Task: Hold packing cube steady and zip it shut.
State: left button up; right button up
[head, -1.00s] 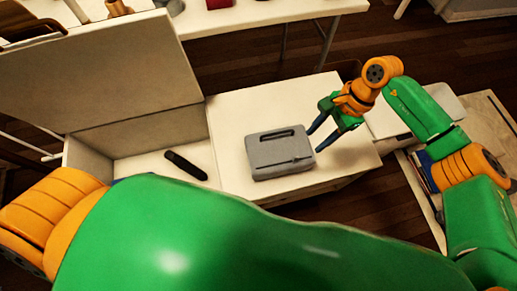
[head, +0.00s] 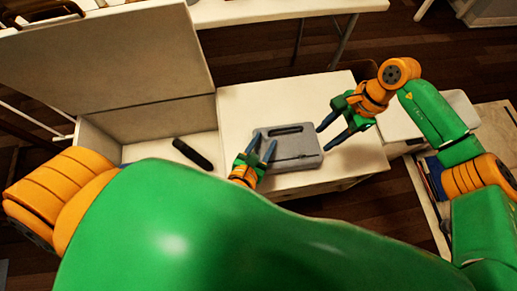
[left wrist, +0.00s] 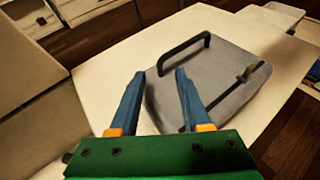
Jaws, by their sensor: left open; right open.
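The grey packing cube (head: 298,160) lies flat on the white surface, with a dark handle along its far side. In the left wrist view the cube (left wrist: 222,75) shows a dark zip line near its front and right side, with a small dark tab (left wrist: 247,73). My left gripper (head: 262,147) is open at the cube's left edge; its blue fingers (left wrist: 158,88) overlap the cube's near left part in the wrist view. I cannot tell whether they touch it. My right gripper (head: 325,135) is open and empty just right of the cube, fingers pointing toward it.
A dark elongated object (head: 192,154) lies in the open white box (head: 130,150) left of the surface, whose lid (head: 105,55) stands raised. Bare white surface (head: 265,102) lies behind the cube. A white table (head: 270,10) stands farther back.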

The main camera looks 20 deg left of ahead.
aim_at(305, 154)
pick_arm(q)
jog(key=x, duration=0.2)
jog(key=shift+w+f, duration=0.15)
jog(key=shift+w, duration=0.15)
grip_shut()
dwell(0.8)
dwell(0.8)
pick_arm(e)
jog(key=shift+c, duration=0.9)
jog(key=shift+d+r+m+y, duration=0.3)
jog(key=shift+d+r+m, duration=0.35)
jog(key=shift+r, duration=0.3)
jog(key=x, duration=1.2)
jog(key=shift+w, duration=0.15)
